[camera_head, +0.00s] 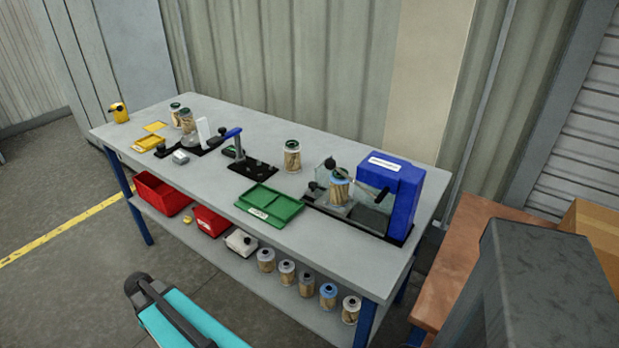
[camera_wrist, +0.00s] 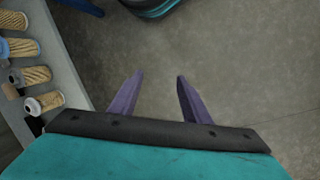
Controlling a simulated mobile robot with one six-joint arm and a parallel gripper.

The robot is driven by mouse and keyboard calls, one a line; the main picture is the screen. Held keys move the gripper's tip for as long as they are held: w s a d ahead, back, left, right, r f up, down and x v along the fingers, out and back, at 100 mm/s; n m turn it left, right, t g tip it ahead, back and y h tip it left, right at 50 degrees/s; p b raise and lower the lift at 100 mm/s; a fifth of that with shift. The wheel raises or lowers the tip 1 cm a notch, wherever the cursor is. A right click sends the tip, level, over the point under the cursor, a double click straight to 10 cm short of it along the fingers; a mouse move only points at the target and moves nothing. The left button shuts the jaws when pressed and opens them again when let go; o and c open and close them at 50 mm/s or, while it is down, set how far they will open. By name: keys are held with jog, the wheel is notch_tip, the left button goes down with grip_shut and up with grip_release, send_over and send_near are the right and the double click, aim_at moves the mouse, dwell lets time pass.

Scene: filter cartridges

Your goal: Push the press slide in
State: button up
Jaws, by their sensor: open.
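The blue press (camera_head: 402,190) with a white label stands at the right end of the bench on a black base. A clear panel and a dark knob show beside the cartridge, and a dark lever crosses towards the housing. My gripper (camera_wrist: 158,76) shows in the wrist view, its two purple fingers apart and empty over the grey floor. It is away from the press. In the head view my teal arm is low in front of the bench, and the fingers cannot be made out.
The bench (camera_head: 230,226) also holds a green tray (camera_head: 270,205), a green-capped cartridge (camera_head: 292,157), a blue-handled fixture (camera_head: 250,166) and yellow items. Red bins (camera_head: 160,193) and several cartridges (camera_head: 307,285) sit on the lower shelf. A brown table (camera_head: 470,240) stands right of the bench.

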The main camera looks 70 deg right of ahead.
aim_at(312, 184)
jog(key=d+r+m+p, duration=0.1)
jog(key=d+r+m, duration=0.2)
jog(key=d+r, duration=0.7)
jog(key=d+r+m+h+p, duration=0.1)
jog(key=d+r+m, duration=0.3)
jog(key=d+r, duration=0.5)
jog(key=d+r+m+t+h+p, duration=0.1)
jog(key=d+r+m, duration=0.3)
jog(key=d+r, duration=0.6)
jog(key=shift+s+d+r, duration=0.1)
jog(key=shift+d+r, duration=0.05)
jog(key=shift+r, duration=0.55)
jog(key=shift+s+d+r, duration=0.1)
jog(key=shift+d+r, duration=0.05)
jog(key=shift+r, duration=0.55)
jog(key=s+d+r+m+g, duration=0.1)
jog(key=s+d+r+m, duration=0.4)
jog(key=s+d+r, duration=0.2)
jog(key=s+d+r+m, duration=0.5)
jog(key=s+d+r, duration=0.2)
jog(key=s, duration=0.5)
jog(key=shift+d+r+g, duration=0.15)
jog(key=shift+d+g, duration=0.25)
jog(key=shift+d, duration=0.1)
jog(key=shift+a+p+x, duration=0.1)
jog(key=shift+p+x, duration=0.55)
jog(key=shift+x, duration=2.8)
jog(key=shift+a+p+x, duration=0.15)
jog(key=shift+p+x, duration=0.45)
jog(key=shift+x, duration=2.9)
